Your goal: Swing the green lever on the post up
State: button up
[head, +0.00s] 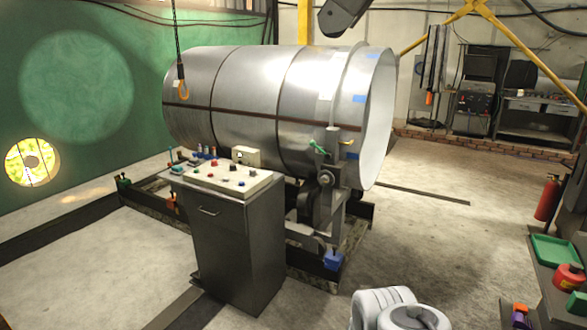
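The green lever (317,147) is small in the head view, on the upper part of a grey upright post (331,139) in front of the big metal drum's right end. It looks short and slanted, its left end a little higher; its exact angle is too small to tell. Nothing is seen touching it. My gripper is not in view.
The large metal drum (240,95) lies behind the post. A grey control cabinet (235,240) with buttons stands in front and left of it. A bench with a green tray (556,251) is at the right edge, near a red extinguisher (547,198). The floor right of the post is clear.

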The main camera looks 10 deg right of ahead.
aim_at(328, 155)
jog(key=z, duration=0.1)
jog(key=i, duration=1.1)
jog(key=u, duration=0.9)
jog(key=i, duration=1.15)
jog(key=u, duration=0.75)
